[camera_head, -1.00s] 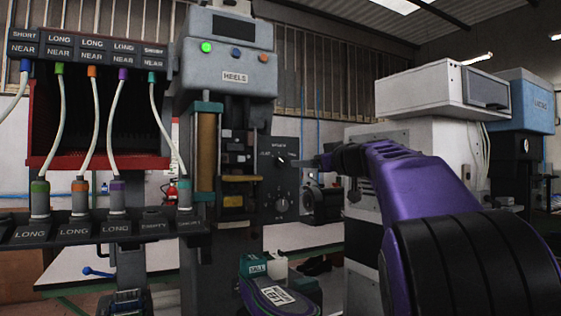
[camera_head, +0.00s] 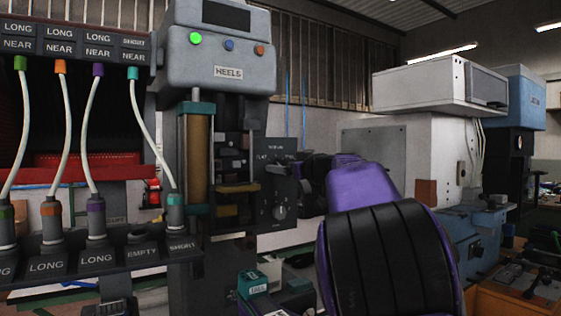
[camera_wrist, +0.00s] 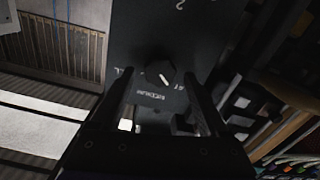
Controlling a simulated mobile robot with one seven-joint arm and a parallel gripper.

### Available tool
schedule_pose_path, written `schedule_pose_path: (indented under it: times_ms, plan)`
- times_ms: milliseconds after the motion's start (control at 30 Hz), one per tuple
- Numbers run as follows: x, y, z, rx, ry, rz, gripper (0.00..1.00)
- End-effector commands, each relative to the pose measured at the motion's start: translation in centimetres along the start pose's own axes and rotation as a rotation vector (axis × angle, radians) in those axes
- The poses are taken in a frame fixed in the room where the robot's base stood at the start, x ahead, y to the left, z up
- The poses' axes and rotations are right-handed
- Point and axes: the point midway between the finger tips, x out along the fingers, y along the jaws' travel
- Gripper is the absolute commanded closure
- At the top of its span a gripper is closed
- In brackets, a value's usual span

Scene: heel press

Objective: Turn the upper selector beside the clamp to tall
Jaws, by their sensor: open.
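The upper selector (camera_wrist: 160,76) is a dark knob with a white pointer mark on a dark panel (camera_head: 265,220), right of the heel press's clamp. In the wrist view the pointer slants to the lower right, between the MEDIUM label and a partly hidden label at right. My gripper (camera_wrist: 159,80) is open, one finger on each side of the knob, with gaps showing. How deep the tips reach is unclear. In the head view my arm and gripper cover much of the knob; FLAT is legible and TALL is partly hidden. The lower selector (camera_head: 280,212) shows below.
The grey heel press (camera_head: 225,50) has a green light on. Left of it, a rack (camera_head: 125,257) holds cabled plugs. A white machine (camera_head: 430,140) stands behind my arm at right. A teal-and-dark object (camera_head: 252,283) lies low, near the press.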

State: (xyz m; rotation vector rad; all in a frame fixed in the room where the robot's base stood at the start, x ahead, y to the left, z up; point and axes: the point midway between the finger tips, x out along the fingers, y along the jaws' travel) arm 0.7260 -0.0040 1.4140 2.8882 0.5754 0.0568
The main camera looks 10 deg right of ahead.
Motion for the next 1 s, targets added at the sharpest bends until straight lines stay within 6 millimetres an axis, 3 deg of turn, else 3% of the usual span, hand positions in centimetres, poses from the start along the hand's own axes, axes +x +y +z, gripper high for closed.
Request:
schedule_pose_path:
  times_ms: [300,733,1000]
  plan:
    - [0.07,0.01,0.05,0.000,0.000,0.000,0.22]
    - [0.06,0.02,0.03,0.000,0.000,0.000,0.99]
    - [0.03,0.06,0.07,0.017,0.000,0.001,1.00]
